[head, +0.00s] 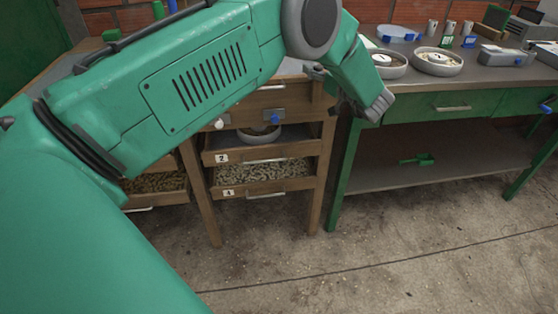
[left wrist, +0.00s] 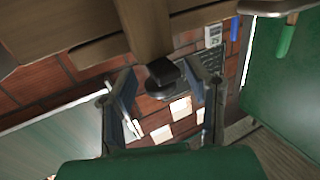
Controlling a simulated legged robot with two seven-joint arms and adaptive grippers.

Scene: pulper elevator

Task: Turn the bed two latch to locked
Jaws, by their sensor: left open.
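A wooden drawer rack stands in the middle of the head view. Its drawer marked 2 (head: 222,158) holds a round bowl (head: 260,135). A blue latch-like piece (head: 275,118) and a white knob (head: 220,124) sit on the rack above that drawer. I cannot tell for sure which is the bed two latch or how it is set. My left gripper (head: 330,88) is at the rack's upper right corner, partly hidden by my arm.
A drawer marked 4 (head: 262,173) with pale pellets is below. A green workbench (head: 400,108) on the right carries bowls (head: 437,62), cups and boxes. A green scoop (head: 418,160) lies on its lower shelf. The concrete floor in front is clear.

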